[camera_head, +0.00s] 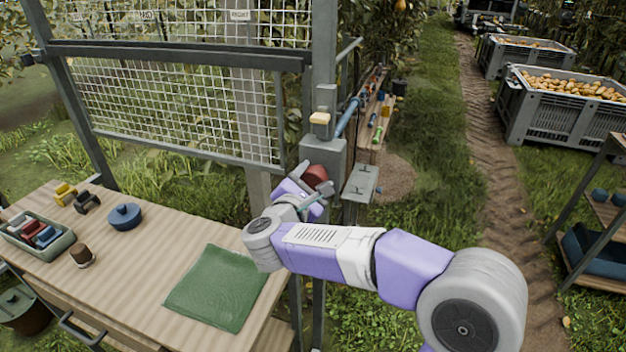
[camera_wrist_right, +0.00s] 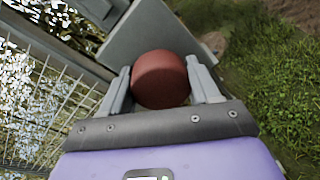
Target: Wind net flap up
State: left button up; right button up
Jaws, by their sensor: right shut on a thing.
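The net flap (camera_head: 180,105) is a white wire mesh in a grey frame, hanging tilted behind the table in the head view. To its right is a grey post with a grey box (camera_head: 323,150). My right gripper (camera_head: 312,188) is shut on this knob. In the right wrist view the red knob (camera_wrist_right: 159,79) lies between the two fingers, in front of the grey box (camera_wrist_right: 150,35). The mesh (camera_wrist_right: 40,100) shows at the left there. My left gripper is not in view.
A wooden table (camera_head: 130,290) holds a green mat (camera_head: 217,287), a blue lidded pot (camera_head: 124,216), a brown-topped jar (camera_head: 82,255) and a tray (camera_head: 35,250) of small items. A grey box (camera_head: 360,184) stands right of the post.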

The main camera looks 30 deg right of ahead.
jog(key=shift+m, duration=1)
jog(key=o, duration=1)
jog(key=shift+o, duration=0.2)
jog(key=shift+s+a, duration=0.1)
jog(key=v, duration=0.7)
jog(key=shift+s+a+p, duration=0.15)
jog(key=shift+p, duration=0.15)
